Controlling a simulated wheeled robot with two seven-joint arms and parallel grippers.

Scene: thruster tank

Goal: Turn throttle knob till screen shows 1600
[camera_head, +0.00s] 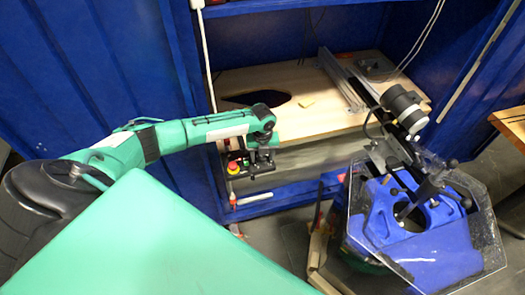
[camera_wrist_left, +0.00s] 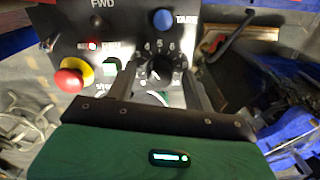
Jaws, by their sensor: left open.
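The throttle knob (camera_wrist_left: 160,72) is a round black dial with a white pointer mark and a ring of printed numbers, on a dark control panel (camera_wrist_left: 118,20). My left gripper (camera_wrist_left: 158,80) is open, with one finger on each side of the knob. I cannot tell whether the fingers touch it. In the head view, my left gripper (camera_head: 262,158) is at the front of the control box, and it hides the knob there. No throttle readout can be made out in either view. My right gripper is not in view.
A red stop button on a yellow base (camera_wrist_left: 72,78) and a blue TARE button (camera_wrist_left: 163,21) sit near the knob. The box is below a wooden shelf (camera_head: 300,118).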

